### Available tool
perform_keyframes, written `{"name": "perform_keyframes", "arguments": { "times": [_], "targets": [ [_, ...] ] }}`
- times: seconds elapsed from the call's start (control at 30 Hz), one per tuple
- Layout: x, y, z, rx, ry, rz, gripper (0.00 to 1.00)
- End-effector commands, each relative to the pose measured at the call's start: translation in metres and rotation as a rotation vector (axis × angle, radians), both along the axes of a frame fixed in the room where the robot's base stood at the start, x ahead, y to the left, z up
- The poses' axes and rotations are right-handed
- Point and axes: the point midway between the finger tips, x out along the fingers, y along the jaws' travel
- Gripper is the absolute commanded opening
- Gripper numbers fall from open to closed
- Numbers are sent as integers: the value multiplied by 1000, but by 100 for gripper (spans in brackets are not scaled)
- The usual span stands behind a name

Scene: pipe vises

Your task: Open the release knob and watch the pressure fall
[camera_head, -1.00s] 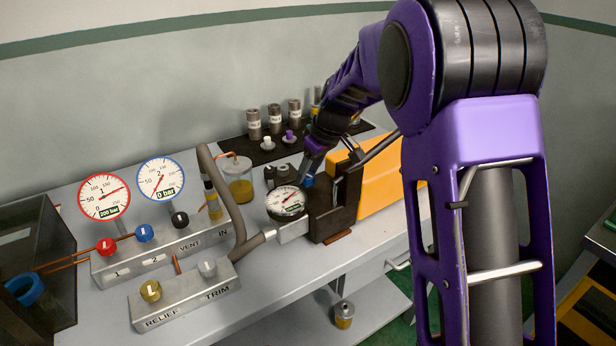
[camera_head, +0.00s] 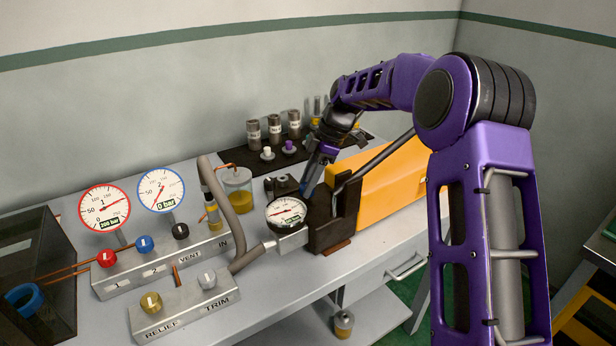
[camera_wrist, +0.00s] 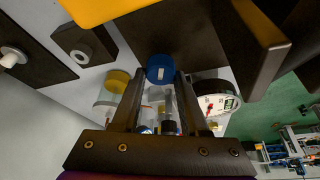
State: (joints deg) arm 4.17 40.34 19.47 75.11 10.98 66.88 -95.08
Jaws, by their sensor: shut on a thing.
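A blue knob (camera_wrist: 160,69) shows in the wrist view between my two dark fingers, at the side of a dark block. My gripper (camera_wrist: 159,84) is shut on this knob. In the head view my gripper (camera_head: 313,182) reaches down behind the round pump gauge (camera_head: 286,213), beside the dark bracket of the orange pump (camera_head: 385,175), and hides most of the knob. The pump gauge has a white face with a red needle and a green label too small to read surely; it also shows in the wrist view (camera_wrist: 218,104).
On the left, a red-rimmed gauge (camera_head: 104,207) reads about 200 bar and a blue-rimmed gauge (camera_head: 161,190) reads 0 bar. Valve blocks (camera_head: 186,310) and a hose (camera_head: 238,225) lie near the pump. A jar (camera_head: 238,190) and grey cylinders (camera_head: 274,130) stand behind.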

Motion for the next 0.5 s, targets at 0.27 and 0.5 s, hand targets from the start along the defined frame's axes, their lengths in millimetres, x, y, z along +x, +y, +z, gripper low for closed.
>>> {"name": "perform_keyframes", "arguments": {
  "times": [0.27,0.5],
  "targets": [
    [1,0,2,0,-1,149,0],
    [1,0,1,0,-2,207,0]
  ]
}}
